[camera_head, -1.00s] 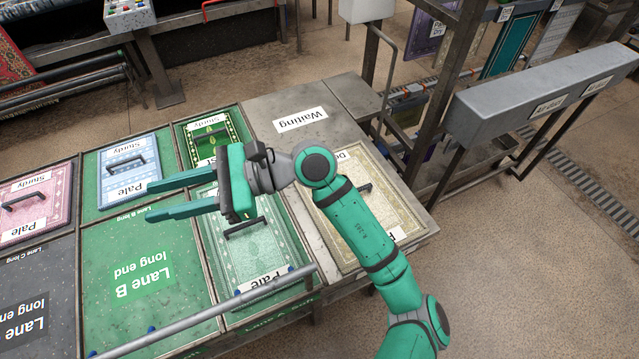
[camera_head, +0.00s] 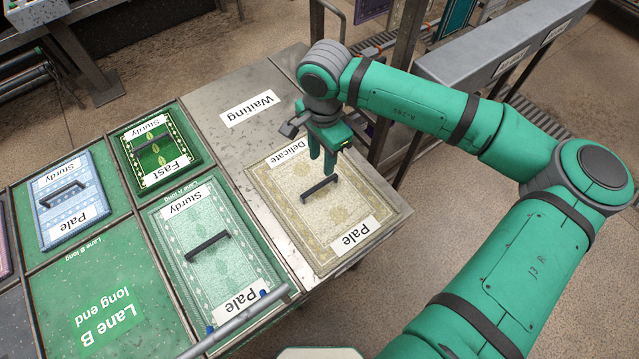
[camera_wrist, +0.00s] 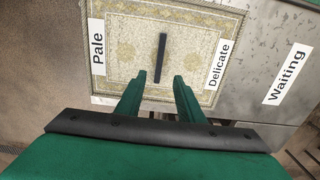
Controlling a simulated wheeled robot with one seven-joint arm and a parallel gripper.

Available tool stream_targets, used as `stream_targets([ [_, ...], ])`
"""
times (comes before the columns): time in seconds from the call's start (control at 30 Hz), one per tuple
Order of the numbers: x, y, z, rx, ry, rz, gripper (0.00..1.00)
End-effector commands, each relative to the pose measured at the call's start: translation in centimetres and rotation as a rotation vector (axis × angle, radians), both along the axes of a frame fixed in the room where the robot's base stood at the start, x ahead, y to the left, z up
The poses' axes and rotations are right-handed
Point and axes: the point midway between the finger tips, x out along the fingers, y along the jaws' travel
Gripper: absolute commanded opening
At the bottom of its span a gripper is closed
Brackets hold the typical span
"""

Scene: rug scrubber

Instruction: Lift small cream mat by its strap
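The small cream mat (camera_head: 294,206) lies flat on the right part of the metal table, with labels "Delicate" and "Pale". Its dark strap (camera_head: 320,188) stands across its middle. In the wrist view the cream mat (camera_wrist: 122,66) lies ahead of the fingers, and the strap (camera_wrist: 161,58) shows just beyond and between the fingertips. My gripper (camera_head: 326,164) points down above the mat near the "Delicate" label, close to the strap. In the wrist view my gripper (camera_wrist: 158,78) has its fingers apart with nothing between them. The exact height above the strap is hard to tell.
A pale green mat (camera_head: 188,262) with a strap lies left of the cream mat. A darker green mat (camera_head: 150,166) and a blue mat (camera_head: 64,214) lie farther left. The bare "Waiting" area (camera_head: 215,105) is behind. A grey rail (camera_head: 240,322) runs along the front.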

Motion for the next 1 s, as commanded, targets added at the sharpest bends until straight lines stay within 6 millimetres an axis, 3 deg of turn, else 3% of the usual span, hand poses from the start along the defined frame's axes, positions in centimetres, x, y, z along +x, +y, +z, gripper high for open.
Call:
stream_targets([
  [0.3, 0.0, -0.2, -4.1, -0.010, 0.000, 0.001, 0.34],
  [0.57, -0.1, -0.1, -5.9, -0.009, -0.001, 0.002, 0.34],
  [1.0, -0.6, 0.4, -10.6, -0.010, -0.001, -0.003, 0.34],
])
